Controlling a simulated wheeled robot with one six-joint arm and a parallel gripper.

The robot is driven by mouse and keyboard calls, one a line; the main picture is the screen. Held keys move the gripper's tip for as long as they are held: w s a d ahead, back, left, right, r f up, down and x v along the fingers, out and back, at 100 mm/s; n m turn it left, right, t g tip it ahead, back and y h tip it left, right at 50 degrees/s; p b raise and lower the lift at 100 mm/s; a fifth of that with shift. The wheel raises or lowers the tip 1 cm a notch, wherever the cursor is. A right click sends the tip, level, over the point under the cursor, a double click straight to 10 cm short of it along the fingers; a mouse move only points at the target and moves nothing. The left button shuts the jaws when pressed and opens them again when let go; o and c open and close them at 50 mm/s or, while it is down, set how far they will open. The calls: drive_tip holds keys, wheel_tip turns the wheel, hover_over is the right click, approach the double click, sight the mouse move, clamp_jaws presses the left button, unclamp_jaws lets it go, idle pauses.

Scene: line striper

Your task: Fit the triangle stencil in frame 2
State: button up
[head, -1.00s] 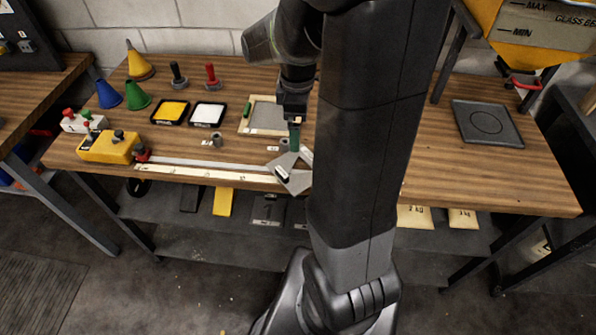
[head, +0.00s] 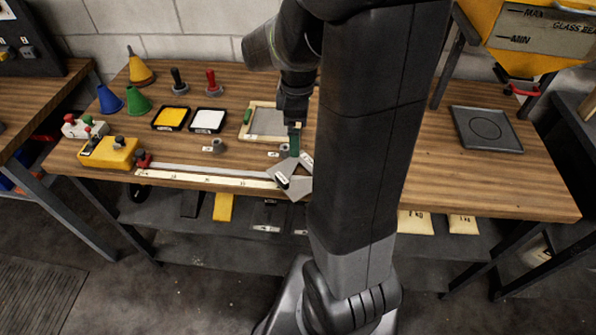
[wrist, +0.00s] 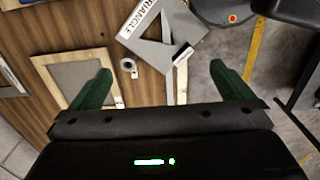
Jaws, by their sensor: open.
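The triangle stencil is a grey plate with a white "TRIANGLE" label and a triangular opening. In the wrist view the stencil (wrist: 183,52) lies across the bench's front edge, and it shows in the head view (head: 297,187) beside my arm. My gripper (head: 294,139) has green fingers. In the wrist view it (wrist: 162,84) is open and empty, its fingers apart, with the stencil beyond them. A wooden frame with a grey panel (head: 245,127) lies behind the stencil on the bench. It shows left of the fingers in the wrist view (wrist: 70,54). I cannot read a frame number.
A small grey cylinder (wrist: 128,66) stands near the stencil; another (head: 217,146) is farther left. A long pale rule (head: 205,178) runs along the front edge. Yellow (head: 170,118) and white (head: 208,121) trays stand left. Bench right of my arm is mostly clear, except a dark plate (head: 486,129).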

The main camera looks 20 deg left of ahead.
wheel_tip(320, 180, up, 9)
drive_tip(key=p, duration=0.3)
drive_tip(key=shift+r+p, duration=0.15)
drive_tip(key=shift+p, duration=0.15)
wheel_tip(320, 180, down, 11)
drive_tip(key=b, duration=0.6)
wheel_tip(320, 180, up, 6)
drive_tip(key=p, duration=0.5)
drive_tip(key=shift+f, duration=0.2)
